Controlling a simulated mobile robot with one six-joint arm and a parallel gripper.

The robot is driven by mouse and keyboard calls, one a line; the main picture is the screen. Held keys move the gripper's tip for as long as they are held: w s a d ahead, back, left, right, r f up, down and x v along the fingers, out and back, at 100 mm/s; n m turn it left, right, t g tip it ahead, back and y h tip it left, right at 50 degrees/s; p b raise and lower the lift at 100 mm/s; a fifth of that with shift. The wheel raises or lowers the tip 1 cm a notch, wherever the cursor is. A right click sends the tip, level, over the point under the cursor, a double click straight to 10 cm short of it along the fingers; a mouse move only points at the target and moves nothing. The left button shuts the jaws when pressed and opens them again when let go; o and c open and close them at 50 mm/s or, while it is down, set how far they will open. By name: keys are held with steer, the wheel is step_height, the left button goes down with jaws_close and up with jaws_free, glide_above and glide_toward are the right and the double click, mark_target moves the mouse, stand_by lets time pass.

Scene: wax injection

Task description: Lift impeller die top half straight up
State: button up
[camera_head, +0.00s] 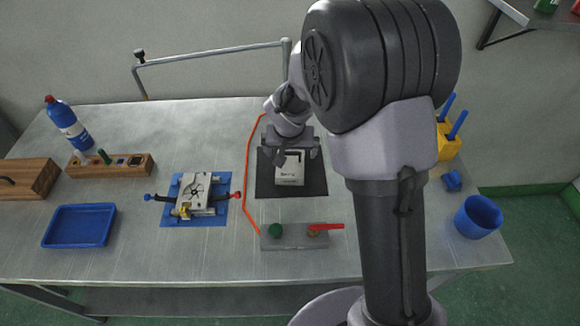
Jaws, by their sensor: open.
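A pale metal die (197,187) with a dark impeller emblem on its top lies in a blue fixture (168,213) left of the table's middle. A brass fitting shows at its front, with a blue-ended handle on its left and a red-ended one on its right. The seam between die halves is too small to make out. My gripper (298,155) is open, away to the right of this die. It is over or beside a pale block (290,175) with small dark lettering on a black mat. Whether its fingers touch that block cannot be told.
A grey valve block (295,238) with a green knob and red lever stands in front of the mat. An orange hose (247,195) runs between mat and fixture. A blue tray (80,226), wooden rack (110,167) and blue bottle (68,124) are left; a blue cup (478,217) is right.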

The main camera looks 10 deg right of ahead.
mark_target(290, 153)
steer(key=x, duration=0.2)
steer(key=b+x, duration=0.1)
steer(key=x, duration=0.3)
steer(key=shift+w+r+b, duration=0.1)
steer(key=shift+w+b, duration=0.2)
steer(key=shift+b, duration=0.1)
steer(key=shift+r, duration=0.15)
steer(key=c, duration=2.2)
